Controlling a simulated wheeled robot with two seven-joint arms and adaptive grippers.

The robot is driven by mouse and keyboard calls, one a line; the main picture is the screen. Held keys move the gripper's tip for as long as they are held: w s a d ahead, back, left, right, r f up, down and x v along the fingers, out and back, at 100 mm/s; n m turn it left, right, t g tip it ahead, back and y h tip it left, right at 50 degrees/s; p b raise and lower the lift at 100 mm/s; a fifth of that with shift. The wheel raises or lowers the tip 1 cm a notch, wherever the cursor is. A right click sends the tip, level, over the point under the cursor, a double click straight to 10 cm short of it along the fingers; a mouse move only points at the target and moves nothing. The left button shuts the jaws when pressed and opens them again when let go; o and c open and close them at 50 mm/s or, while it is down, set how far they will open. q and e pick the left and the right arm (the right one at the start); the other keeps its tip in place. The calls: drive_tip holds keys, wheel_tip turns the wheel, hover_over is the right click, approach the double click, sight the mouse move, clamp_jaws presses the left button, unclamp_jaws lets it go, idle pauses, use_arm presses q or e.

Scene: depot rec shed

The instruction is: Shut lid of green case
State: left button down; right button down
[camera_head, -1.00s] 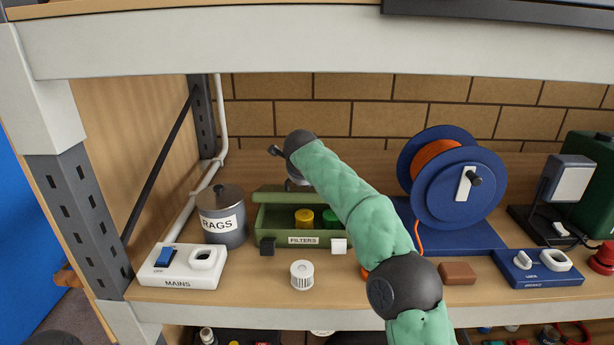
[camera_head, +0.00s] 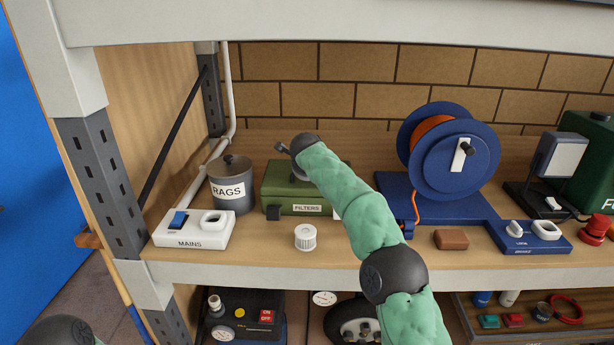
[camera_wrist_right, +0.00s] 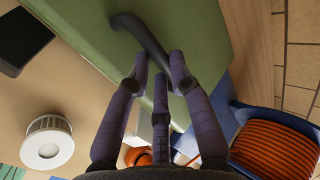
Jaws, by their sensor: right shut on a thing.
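The green case (camera_head: 282,203), labelled FILTERS, stands on the shelf. Its lid (camera_head: 278,178) lies down over the box, and the yellow and green things inside are hidden. Whether the lid sits fully flush I cannot tell. In the right wrist view the lid (camera_wrist_right: 190,25) is a green surface with a dark curved handle (camera_wrist_right: 137,27). My right gripper (camera_wrist_right: 160,72) is shut on this handle; in the head view my arm mostly hides the gripper and the case's right end. My left gripper is out of view.
A white ribbed filter (camera_head: 305,237) stands in front of the case. The RAGS pot (camera_head: 232,190) and MAINS switch box (camera_head: 193,229) are at its left. A blue cable reel (camera_head: 455,160) and brown block (camera_head: 451,239) are at its right.

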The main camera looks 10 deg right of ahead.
sight(307, 186)
drive_tip(key=f, duration=0.3)
drive_tip(key=shift+s+a+f+g, duration=0.15)
drive_tip(key=shift+s+a+g, duration=0.1)
drive_tip(key=shift+g, duration=0.15)
drive_tip(key=c, duration=1.5)
unclamp_jaws()
drive_tip(key=o, duration=0.4)
drive_tip(key=shift+s+d, duration=0.1)
drive_tip(key=shift+s, duration=0.15)
drive_tip(key=shift+r, duration=0.2)
drive_tip(key=shift+s+r, duration=0.2)
drive_tip(key=shift+r, duration=0.3)
drive_tip(key=v, duration=1.2)
drive_tip(key=shift+d+r+t, duration=0.15)
drive_tip(key=shift+r+t, duration=0.05)
drive_tip(key=shift+t, duration=0.1)
drive_tip(key=shift+w, duration=0.1)
